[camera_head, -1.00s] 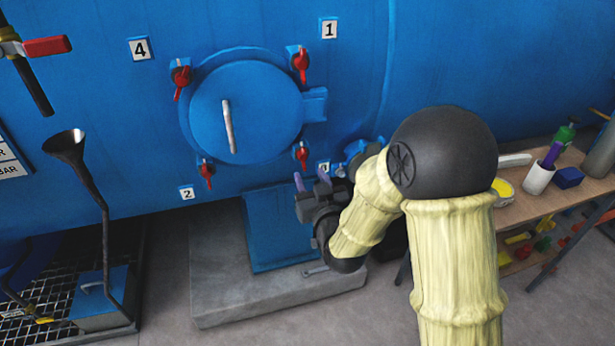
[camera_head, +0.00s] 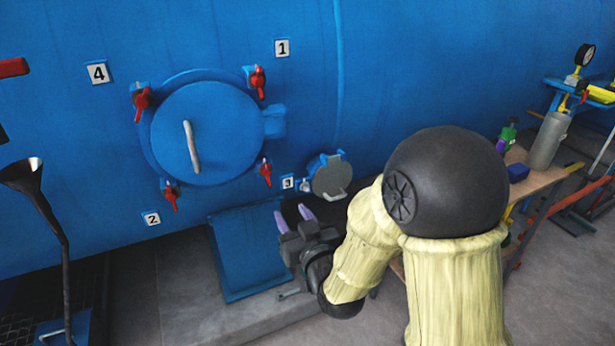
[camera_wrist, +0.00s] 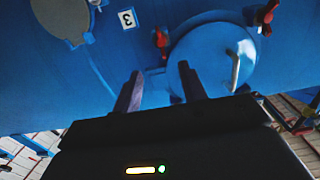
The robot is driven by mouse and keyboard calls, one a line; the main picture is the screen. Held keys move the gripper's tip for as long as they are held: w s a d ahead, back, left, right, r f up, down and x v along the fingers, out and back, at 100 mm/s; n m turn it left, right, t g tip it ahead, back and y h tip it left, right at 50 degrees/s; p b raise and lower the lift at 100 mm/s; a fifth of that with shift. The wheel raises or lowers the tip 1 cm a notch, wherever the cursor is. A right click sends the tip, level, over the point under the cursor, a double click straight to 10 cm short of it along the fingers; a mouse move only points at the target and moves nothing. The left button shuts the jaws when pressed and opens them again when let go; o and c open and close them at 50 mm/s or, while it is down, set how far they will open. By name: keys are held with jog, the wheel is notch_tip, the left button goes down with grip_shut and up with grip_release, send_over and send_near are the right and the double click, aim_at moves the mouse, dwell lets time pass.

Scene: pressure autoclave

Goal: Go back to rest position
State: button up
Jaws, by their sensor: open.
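My gripper (camera_head: 293,217) is open and empty, in front of the blue autoclave wall and below the round hatch. Its two purple-grey fingers (camera_wrist: 161,87) stand apart in the wrist view, with nothing between them but blue wall behind. The round blue hatch door (camera_head: 205,132) is closed against the wall and has a pale handle (camera_head: 191,147). Several red clamp handles (camera_head: 258,82) sit around its rim. The hatch also shows in the wrist view (camera_wrist: 205,62), apart from the fingers.
A small grey round port cover (camera_head: 329,176) is on the wall just right of the gripper. A blue sloped block (camera_head: 245,250) on a concrete base is below. A funnel (camera_head: 22,174) stands at the left. A wooden bench (camera_head: 535,182) with a grey cylinder (camera_head: 547,140) is at the right.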

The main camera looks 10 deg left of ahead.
jog(key=shift+d, duration=0.1)
jog(key=d+f+m+g+h, duration=0.3)
jog(key=d+f+g+h, duration=0.3)
jog(key=d, duration=0.7)
jog(key=s+d+f+m+g+h, duration=0.35)
jog(key=s+d+g, duration=0.25)
jog(key=s+d, duration=0.7)
jog(key=w+p+v, duration=0.2)
jog(key=p+v, duration=0.9)
jog(key=p, duration=0.1)
jog(key=w+r+p+v, duration=0.1)
jog(key=w+p+v, duration=0.1)
jog(key=p+v, duration=0.9)
jog(key=shift+w+a+r+p, duration=0.2)
jog(key=shift+a+r+p, duration=0.2)
jog(key=shift+r, duration=0.45)
jog(key=shift+w, duration=0.2)
